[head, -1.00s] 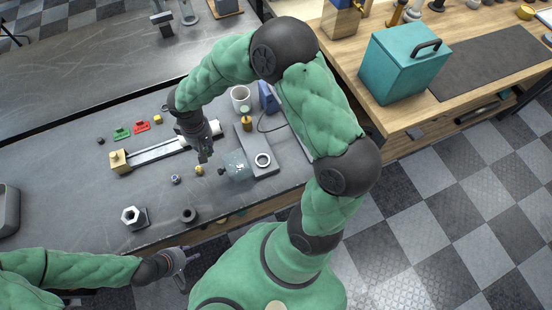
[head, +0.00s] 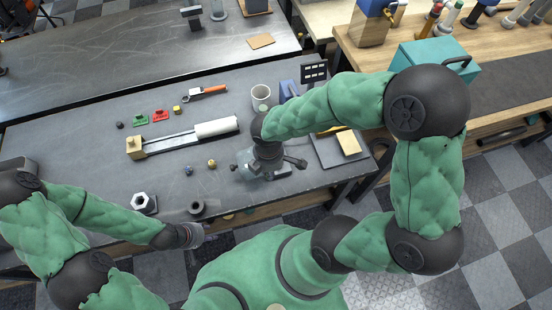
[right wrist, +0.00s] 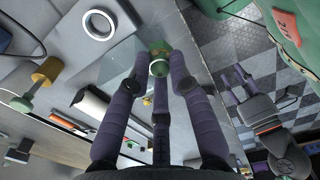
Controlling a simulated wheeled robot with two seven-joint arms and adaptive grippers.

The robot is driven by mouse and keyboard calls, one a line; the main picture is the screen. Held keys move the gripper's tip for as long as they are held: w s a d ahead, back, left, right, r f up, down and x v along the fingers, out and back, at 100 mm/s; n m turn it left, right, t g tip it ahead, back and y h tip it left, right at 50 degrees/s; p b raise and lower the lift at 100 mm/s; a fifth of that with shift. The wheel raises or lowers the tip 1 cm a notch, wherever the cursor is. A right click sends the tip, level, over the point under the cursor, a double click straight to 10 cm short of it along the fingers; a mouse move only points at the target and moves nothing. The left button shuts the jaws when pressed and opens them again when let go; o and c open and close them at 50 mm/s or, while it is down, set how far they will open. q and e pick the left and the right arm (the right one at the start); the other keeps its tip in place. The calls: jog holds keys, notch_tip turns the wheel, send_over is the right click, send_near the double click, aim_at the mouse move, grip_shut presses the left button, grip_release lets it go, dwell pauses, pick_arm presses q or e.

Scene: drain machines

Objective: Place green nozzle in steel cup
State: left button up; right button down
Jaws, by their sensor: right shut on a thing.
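My right gripper (right wrist: 158,68) has its fingers closed around a small green and tan piece (right wrist: 159,58) in the right wrist view, which looks like the green nozzle. In the head view this gripper (head: 268,172) is over a clear box (head: 247,163) and the held piece is hidden. A light ring-shaped rim (right wrist: 98,24) lies beside the clear box in the wrist view. A pale cup (head: 261,93) stands behind the right gripper. I cannot tell which of these is the steel cup. My left gripper (head: 190,235) is low at the bench's front edge; its fingers look apart in the wrist view (right wrist: 236,82).
A brass and green piece (right wrist: 36,84) stands near the ring in the wrist view. A metal rail with a white roller (head: 216,127), a red clip (head: 160,115), a green clip (head: 140,120) and a hex nut (head: 140,201) are on the bench. The left bench is mostly clear.

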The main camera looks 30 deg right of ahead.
jog(key=w+d+f+b, duration=0.1)
jog(key=w+d+f, duration=0.1)
jog(key=w+d+f+b, duration=0.1)
jog(key=w+d+f, duration=0.1)
jog(key=w+f, duration=0.1)
jog(key=w+d+f+b, duration=0.2)
jog(key=f, duration=0.1)
jog(key=shift+w+d, duration=0.3)
jog(key=shift+w, duration=0.1)
jog(key=shift+w+d+f, duration=0.15)
jog(key=shift+f, duration=0.1)
jog(key=shift+w+f+b, duration=0.1)
jog(key=shift+f+b, duration=1.15)
jog(key=shift+f, duration=0.35)
jog(key=shift+f, duration=0.15)
jog(key=c, duration=1.1)
grip_release()
